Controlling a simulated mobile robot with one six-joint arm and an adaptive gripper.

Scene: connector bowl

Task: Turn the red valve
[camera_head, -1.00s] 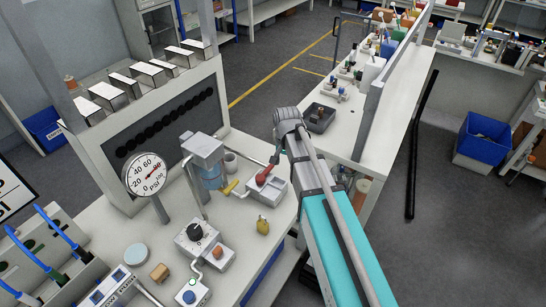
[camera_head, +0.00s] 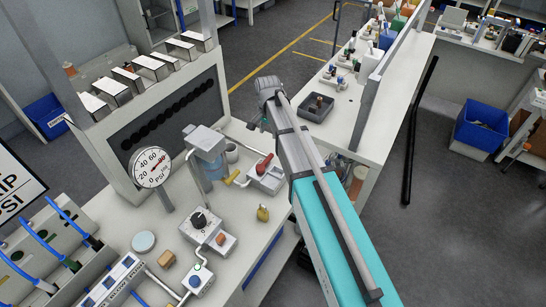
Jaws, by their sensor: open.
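The red valve (camera_head: 264,164) is a red handle on a small grey box (camera_head: 268,179) near the right edge of the workbench, slanting up to the right. My gripper (camera_head: 256,124) is above and behind the valve, apart from it. It is small and dark in this view, partly hidden by my own arm, and holds nothing that I can see. A round white pressure gauge (camera_head: 152,168) marked PSI stands left of the valve, its red needle pointing up and right.
A clear container (camera_head: 207,160) with a yellow handle (camera_head: 231,177) stands just left of the valve box. A yellow pear-shaped object (camera_head: 263,213), a box with a black knob (camera_head: 201,221) and a tan block (camera_head: 166,259) are nearer. A dark tray (camera_head: 316,107) lies on the bench behind.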

